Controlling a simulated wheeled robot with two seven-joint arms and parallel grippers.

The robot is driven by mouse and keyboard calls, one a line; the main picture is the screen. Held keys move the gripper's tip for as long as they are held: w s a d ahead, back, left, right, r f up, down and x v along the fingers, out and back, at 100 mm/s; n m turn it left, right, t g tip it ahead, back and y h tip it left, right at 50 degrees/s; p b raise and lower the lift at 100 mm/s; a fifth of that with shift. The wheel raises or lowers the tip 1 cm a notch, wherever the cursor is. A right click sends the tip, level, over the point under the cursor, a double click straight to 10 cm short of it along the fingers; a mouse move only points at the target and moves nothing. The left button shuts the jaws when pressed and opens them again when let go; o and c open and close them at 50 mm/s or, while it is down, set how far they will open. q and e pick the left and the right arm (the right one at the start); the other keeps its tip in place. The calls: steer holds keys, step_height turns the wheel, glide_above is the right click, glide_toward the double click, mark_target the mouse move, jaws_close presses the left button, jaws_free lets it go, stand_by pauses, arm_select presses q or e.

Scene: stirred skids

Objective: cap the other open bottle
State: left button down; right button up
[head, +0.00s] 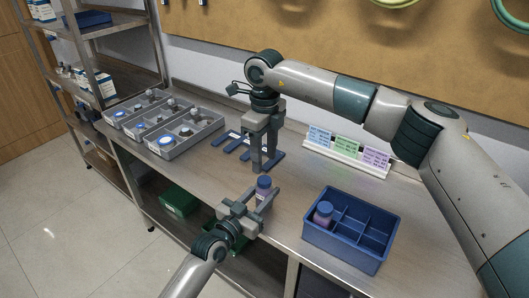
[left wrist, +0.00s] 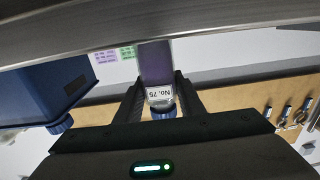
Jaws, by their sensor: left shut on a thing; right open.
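My left gripper (head: 260,199) is shut on a purple bottle (head: 263,193) near the bench's front edge. The bottle has a blue cap on its top and looks upright; whether its base touches the bench is hidden. In the left wrist view the bottle (left wrist: 155,65) appears upside down between the fingers, with a white "No. 75" label and the blue cap (left wrist: 163,111). My right gripper (head: 264,166) is open and points down just behind the held bottle, apart from it. Another bottle with a blue cap (head: 324,209) stands in the front left of the blue crate (head: 315,236).
Grey compartment trays (head: 186,148) with several small items stand at the left of the bench. Flat blue pieces (head: 229,139) lie behind my right gripper. A rack of coloured cards (head: 346,151) stands at the back. Bare bench lies between the trays and left gripper.

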mark_target(264, 179)
steer(key=n, duration=0.2)
steer(key=r+n, duration=0.1)
steer(key=n, duration=0.1)
stand_by(0.4)
steer(key=shift+f, duration=4)
steer(key=c, duration=1.1)
steer(key=o, duration=1.3)
steer(key=shift+r, duration=0.1)
